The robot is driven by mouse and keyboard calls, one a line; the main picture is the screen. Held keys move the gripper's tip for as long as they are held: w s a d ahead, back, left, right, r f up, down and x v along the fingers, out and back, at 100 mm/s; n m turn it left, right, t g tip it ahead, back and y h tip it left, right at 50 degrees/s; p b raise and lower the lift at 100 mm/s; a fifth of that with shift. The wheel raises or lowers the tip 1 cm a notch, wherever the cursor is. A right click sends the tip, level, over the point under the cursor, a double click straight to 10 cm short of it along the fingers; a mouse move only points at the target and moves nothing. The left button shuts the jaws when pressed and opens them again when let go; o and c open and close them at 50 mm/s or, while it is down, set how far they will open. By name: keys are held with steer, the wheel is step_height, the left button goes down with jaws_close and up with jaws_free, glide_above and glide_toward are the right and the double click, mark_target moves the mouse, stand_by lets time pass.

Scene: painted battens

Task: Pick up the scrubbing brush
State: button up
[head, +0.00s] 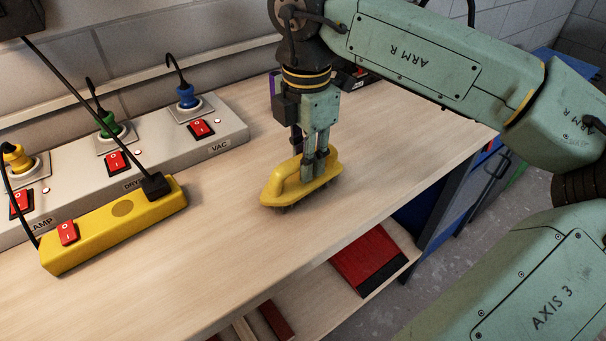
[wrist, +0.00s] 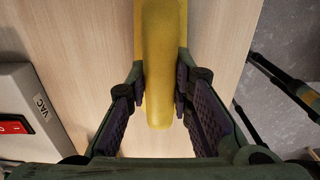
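The scrubbing brush (head: 278,185) is yellow with a raised handle and dark bristles underneath. It sits bristles down on the wooden bench in the head view; I cannot tell whether it is fully resting or just clear of the top. My gripper (head: 310,165) points straight down over it, with its fingers on the handle. In the wrist view the yellow brush (wrist: 160,60) runs up the middle, and the finger pads of my gripper (wrist: 160,95) press against both sides of it. The bristles are hidden there.
A grey socket panel (head: 233,132) with red switches and coloured plugs lies along the wall. A yellow power strip (head: 120,222) lies left of the brush. The bench (head: 215,255) is clear in front. A red-and-black object (head: 370,260) is on the shelf below the bench edge.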

jaws_close()
steer(key=shift+r+p, duration=0.85)
steer(key=shift+r, duration=0.75)
steer(key=shift+s+d+r, duration=0.1)
steer(key=shift+r, duration=0.2)
steer(key=s+d, duration=0.2)
steer(key=s, duration=0.5)
steer(key=s+d+r+b, duration=0.1)
steer(key=s+d, duration=0.2)
steer(key=s, duration=0.4)
steer(key=shift+s+d, duration=0.2)
steer(key=shift+s, duration=0.2)
steer(key=shift+r, duration=0.1)
